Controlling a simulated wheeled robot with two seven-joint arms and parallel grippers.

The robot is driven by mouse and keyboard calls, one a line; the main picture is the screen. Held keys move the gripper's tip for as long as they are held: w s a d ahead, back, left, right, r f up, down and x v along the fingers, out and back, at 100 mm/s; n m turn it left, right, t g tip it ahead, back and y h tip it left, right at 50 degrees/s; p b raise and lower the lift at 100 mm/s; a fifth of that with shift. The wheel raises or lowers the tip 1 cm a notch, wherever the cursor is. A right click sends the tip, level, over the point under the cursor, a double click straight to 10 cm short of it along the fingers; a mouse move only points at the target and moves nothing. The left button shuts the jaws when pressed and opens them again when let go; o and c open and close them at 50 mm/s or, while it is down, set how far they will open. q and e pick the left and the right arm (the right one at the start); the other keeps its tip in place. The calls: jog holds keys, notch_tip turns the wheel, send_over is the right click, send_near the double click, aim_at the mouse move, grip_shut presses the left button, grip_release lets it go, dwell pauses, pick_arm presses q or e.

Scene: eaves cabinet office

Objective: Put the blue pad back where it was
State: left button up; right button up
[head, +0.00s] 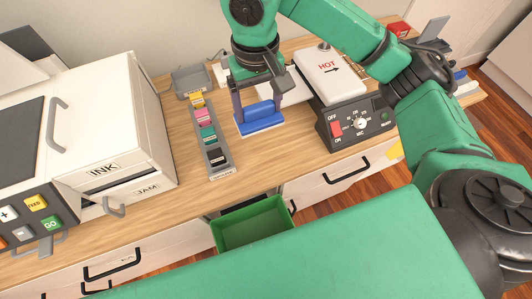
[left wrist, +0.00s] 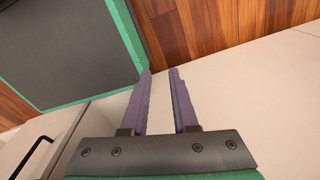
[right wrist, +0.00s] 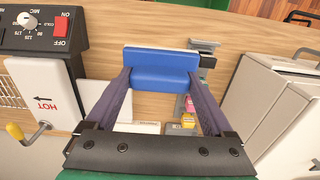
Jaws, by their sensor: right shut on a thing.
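The blue pad (head: 261,124) is a block with a raised part, at the desk top right of the grey cartridge rack (head: 222,168). My right gripper (head: 258,108) comes down from above and is shut on it. The right wrist view shows the blue pad (right wrist: 165,76) between the two purple fingers (right wrist: 163,88). I cannot tell whether the pad touches the desk. My left gripper (left wrist: 160,74) shows only in its own wrist view, with its fingers apart and nothing between them.
The rack holds yellow, pink, teal and black pieces. A white machine marked INK and JAM (head: 100,130) stands left. A HOT device (head: 330,75) with a dial box (head: 358,122) stands right. A green bin (head: 252,224) is below the desk's front edge. Bare desk lies before the pad.

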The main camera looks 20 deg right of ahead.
aim_at(263, 117)
jog(key=f, duration=0.5)
jog(key=shift+s+d+f, duration=0.1)
jog(key=shift+s+d, duration=0.25)
jog(key=shift+d, duration=0.05)
jog(key=f, duration=0.4)
jog(key=f+p, duration=0.1)
jog(key=f, duration=0.8)
jog(key=shift+a+f+p, duration=0.1)
jog(key=shift+a+p, duration=0.2)
jog(key=shift+p, duration=0.05)
jog(key=shift+w+f, duration=0.1)
jog(key=shift+f, duration=0.1)
jog(key=shift+f+b, duration=0.15)
jog(key=shift+b, duration=0.15)
jog(key=o, duration=1.1)
jog(key=shift+c, duration=0.2)
